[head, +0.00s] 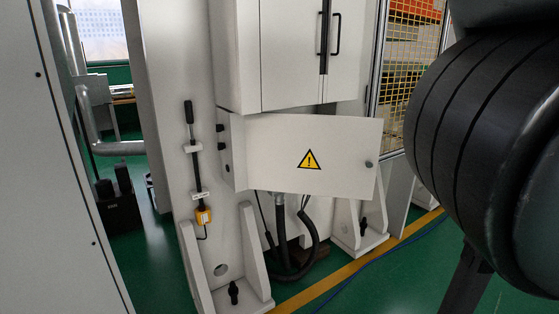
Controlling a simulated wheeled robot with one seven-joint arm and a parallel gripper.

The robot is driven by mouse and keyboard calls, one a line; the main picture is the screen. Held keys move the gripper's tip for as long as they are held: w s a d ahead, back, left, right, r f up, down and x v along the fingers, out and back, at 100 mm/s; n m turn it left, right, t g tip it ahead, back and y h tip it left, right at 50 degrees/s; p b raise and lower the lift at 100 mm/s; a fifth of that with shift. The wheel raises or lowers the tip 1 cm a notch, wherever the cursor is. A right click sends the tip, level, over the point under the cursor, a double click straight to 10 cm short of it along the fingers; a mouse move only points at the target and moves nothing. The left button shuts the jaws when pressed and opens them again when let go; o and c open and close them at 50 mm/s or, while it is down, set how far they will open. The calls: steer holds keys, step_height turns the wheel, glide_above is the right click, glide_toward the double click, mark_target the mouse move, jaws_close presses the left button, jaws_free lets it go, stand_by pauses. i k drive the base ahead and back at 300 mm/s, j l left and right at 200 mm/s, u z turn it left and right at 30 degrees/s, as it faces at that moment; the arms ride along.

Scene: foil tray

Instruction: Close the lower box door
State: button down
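The lower box door (285,158) is a white panel with a yellow warning triangle and a small round lock near its right edge. It sits in the middle of the head view, below a tall white cabinet. Dark hinge-like fittings show at the left side of the box. The door appears to stand ajar, its right edge swung out from the box, though the exact angle is hard to tell. The box interior is mostly hidden behind the door. A large black ribbed part of my arm fills the right side. My gripper is not in view.
The upper cabinet (292,55) has two black handles. Black hoses (280,240) hang below the box between white floor brackets (249,258). A yellow mesh guard (405,75) stands at the right. Green floor (400,280) with a yellow line shows free room in front.

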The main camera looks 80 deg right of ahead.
mark_target(334, 156)
steer(key=z, duration=2.1)
steer(key=j+u, duration=0.25)
steer(key=j, duration=0.6)
steer(key=k, duration=0.05)
